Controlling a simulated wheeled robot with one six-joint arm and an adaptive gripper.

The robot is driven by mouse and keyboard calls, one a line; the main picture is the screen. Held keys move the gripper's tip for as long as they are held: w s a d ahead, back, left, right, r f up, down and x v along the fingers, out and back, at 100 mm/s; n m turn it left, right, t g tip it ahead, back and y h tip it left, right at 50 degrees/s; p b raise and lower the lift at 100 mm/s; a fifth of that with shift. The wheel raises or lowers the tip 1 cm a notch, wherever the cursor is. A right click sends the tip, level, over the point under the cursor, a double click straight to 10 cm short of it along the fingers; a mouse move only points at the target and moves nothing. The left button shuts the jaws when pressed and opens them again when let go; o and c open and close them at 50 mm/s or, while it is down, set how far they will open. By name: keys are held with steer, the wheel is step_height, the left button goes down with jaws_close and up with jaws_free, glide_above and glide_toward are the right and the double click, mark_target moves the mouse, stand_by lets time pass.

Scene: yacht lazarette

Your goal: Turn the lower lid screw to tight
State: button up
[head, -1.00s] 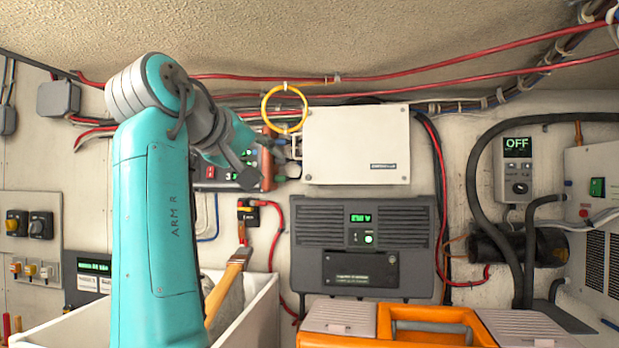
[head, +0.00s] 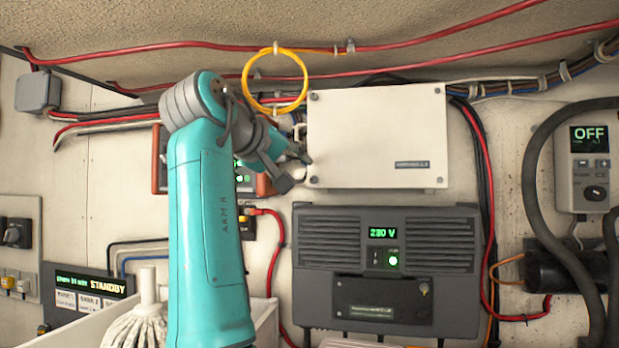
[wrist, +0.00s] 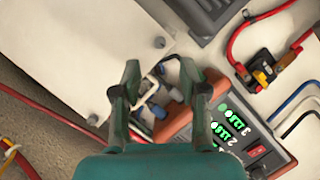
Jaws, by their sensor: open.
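The white box lid (head: 375,140) is on the wall, right of my gripper in the head view. Its lower left screw (head: 312,180) is a small grey knob at the corner; it also shows in the wrist view (wrist: 158,42), ahead of and between the lines of my fingers. The upper left screw (wrist: 92,119) shows near my left finger. My gripper (head: 299,160) is open and empty, beside the lid's left edge. In the wrist view my gripper (wrist: 160,74) has its fingers spread, with cable plugs behind. The screw's turn marking is too small to read.
A red-cased meter (wrist: 225,125) with green digits is close to my right finger. Cable plugs (wrist: 150,95) leave the box's side. A yellow cable loop (head: 275,82) hangs above. A dark unit (head: 385,270) reading 230 V is below the lid.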

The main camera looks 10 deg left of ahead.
mark_target(313, 179)
steer(key=x, duration=0.6)
steer(key=shift+w, duration=0.25)
steer(key=shift+d, duration=0.1)
jaws_close()
